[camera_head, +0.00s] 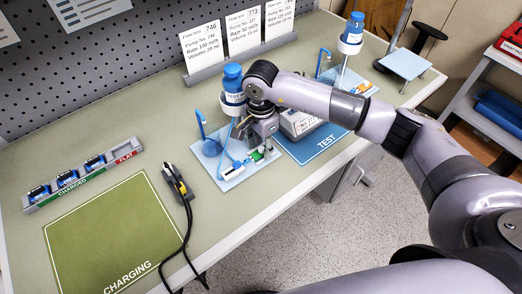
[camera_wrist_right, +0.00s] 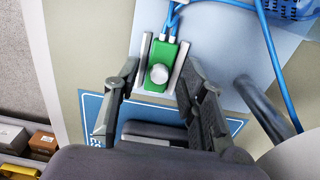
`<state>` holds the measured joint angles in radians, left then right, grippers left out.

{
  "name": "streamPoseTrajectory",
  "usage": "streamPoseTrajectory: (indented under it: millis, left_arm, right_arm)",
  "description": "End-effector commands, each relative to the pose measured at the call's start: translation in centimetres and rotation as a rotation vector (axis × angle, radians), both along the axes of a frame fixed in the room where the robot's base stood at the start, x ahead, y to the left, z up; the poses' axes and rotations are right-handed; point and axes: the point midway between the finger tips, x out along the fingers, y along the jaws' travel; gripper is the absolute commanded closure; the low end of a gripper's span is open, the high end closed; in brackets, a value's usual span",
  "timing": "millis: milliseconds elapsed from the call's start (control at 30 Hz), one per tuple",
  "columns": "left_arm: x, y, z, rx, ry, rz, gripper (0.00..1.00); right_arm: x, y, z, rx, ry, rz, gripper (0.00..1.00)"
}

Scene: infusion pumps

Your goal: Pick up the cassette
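The cassette, a small green block with a round grey knob, shows in the right wrist view (camera_wrist_right: 161,62) between two pale upright walls, with blue tubes at its far end. In the head view a bit of its green (camera_head: 257,155) shows on a light blue tray (camera_head: 228,170). My right gripper (camera_wrist_right: 158,76) is open, one dark finger on each side of the cassette; I cannot tell whether they touch it. In the head view my right gripper (camera_head: 264,130) is over the tray, partly hidden by its own wrist. My left gripper is not in view.
A blue-capped bottle (camera_head: 232,88) stands close beside my right wrist. A pump (camera_head: 300,122) sits on the blue TEST mat (camera_head: 322,145). A charging rack (camera_head: 82,180), a green CHARGING mat (camera_head: 112,235) and a cabled black clamp-like item (camera_head: 177,182) are at left. Sign cards (camera_head: 243,35) stand behind.

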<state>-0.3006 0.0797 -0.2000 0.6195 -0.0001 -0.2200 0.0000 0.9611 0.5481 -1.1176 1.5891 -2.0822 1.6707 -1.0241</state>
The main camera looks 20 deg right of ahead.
Motion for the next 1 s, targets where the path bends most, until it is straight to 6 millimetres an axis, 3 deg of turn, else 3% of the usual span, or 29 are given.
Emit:
streamPoseTrajectory:
  millis: [533, 1000]
  left_arm:
    - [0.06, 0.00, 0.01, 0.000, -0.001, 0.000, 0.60]
    - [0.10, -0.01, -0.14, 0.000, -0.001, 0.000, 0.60]
  right_arm:
    - [0.02, -0.02, 0.07, 0.000, 0.000, -0.001, 1.00]
    - [0.09, -0.02, 0.49, 0.000, -0.002, -0.001, 1.00]
